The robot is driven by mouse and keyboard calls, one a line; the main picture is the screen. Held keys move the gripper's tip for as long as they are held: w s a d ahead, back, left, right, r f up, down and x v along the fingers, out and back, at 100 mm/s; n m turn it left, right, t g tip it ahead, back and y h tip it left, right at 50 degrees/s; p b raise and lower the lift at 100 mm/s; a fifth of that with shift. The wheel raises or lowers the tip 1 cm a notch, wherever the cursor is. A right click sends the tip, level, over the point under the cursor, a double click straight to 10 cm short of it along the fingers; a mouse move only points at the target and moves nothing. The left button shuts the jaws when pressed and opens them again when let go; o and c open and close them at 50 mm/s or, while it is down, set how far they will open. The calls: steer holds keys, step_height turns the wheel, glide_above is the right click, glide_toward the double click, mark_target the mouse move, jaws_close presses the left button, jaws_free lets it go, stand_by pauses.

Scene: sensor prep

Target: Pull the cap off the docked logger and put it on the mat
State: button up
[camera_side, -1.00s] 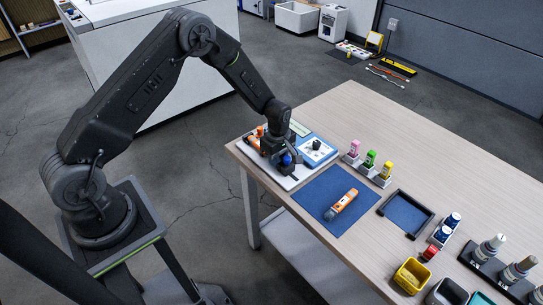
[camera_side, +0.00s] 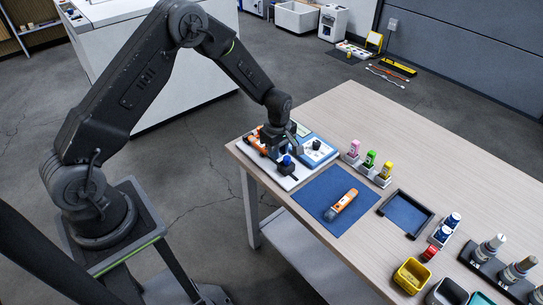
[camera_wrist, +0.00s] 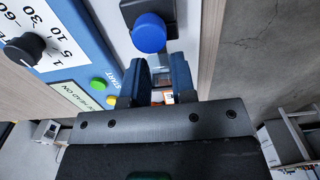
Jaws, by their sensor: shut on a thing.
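My gripper (camera_side: 274,150) is low over the white dock board (camera_side: 288,182) at the table's near left corner. In the wrist view my gripper (camera_wrist: 159,76) is shut on a small greyish, see-through cap (camera_wrist: 158,84), mostly hidden by the fingers. A bit of orange shows just beyond it. The docked logger (camera_side: 254,143) is orange and lies on the board beside my gripper, partly hidden. I cannot tell whether the cap still touches it. The blue mat (camera_side: 312,192) lies to the right of the board, with another orange logger (camera_side: 345,200) with a grey clear end on it.
A blue knob on a black base (camera_wrist: 149,34) stands close by my fingers. A timer panel with a black dial (camera_wrist: 25,48) is beside the board. Colored bottles (camera_side: 370,158), an empty black-framed tray (camera_side: 405,213) and bins (camera_side: 411,275) stand farther right. The mat's left part is bare.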

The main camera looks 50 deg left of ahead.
steer(key=shift+r, duration=1.1)
steer(key=shift+r, duration=0.3)
step_height(320, 180, up, 10)
steer(key=m, duration=1.8)
glide_above(350, 181)
step_height(350, 181, down, 13)
steer(key=shift+s+a+r, duration=0.1)
steer(key=shift+f, duration=2.05)
